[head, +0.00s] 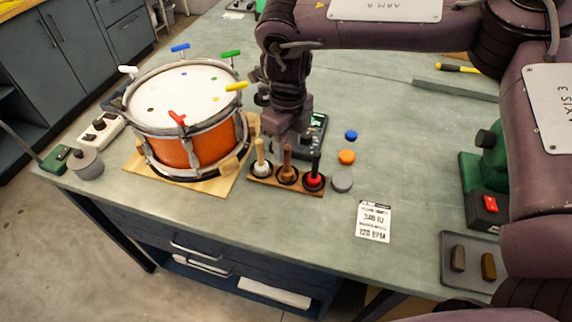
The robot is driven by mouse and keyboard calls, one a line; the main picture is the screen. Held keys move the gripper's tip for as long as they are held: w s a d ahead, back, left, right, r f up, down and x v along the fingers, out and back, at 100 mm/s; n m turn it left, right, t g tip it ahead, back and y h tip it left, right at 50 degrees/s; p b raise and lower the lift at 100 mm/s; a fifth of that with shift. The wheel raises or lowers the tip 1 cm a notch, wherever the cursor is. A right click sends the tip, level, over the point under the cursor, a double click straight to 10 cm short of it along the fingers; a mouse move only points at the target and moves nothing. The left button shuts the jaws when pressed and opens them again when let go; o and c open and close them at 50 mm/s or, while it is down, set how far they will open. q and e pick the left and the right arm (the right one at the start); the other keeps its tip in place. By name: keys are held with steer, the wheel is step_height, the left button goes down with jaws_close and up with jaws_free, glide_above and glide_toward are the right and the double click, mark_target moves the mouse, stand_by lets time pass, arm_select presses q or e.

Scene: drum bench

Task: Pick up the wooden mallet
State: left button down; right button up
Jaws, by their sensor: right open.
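A wooden rack (250,180) near the table's front edge holds three upright mallets. The left one has a pale wooden handle (260,150), the middle one is brown wood (288,170), and the right one is black and red (314,178). My right gripper (290,138) points down just above the rack, over the middle mallet, with open jaws. The gripper hides the top of that mallet, and I cannot tell whether the fingers touch it. My left gripper is not in view.
An orange drum (190,150) with coloured keys stands left of the rack on a wooden board (215,185). A dark device (313,135) sits behind the rack. Blue, orange and grey discs (342,182) lie to its right. A printed card (374,221) lies on clear tabletop.

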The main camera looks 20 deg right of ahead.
mark_target(287, 163)
step_height(287, 163, down, 4)
steer(key=shift+w+d+r+p, duration=0.1)
steer(key=shift+p, duration=0.45)
steer(key=shift+w+f, duration=0.1)
steer(key=shift+f, duration=0.5)
steer(key=c, duration=0.9)
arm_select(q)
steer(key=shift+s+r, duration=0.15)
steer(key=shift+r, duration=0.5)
arm_select(e)
jaws_close()
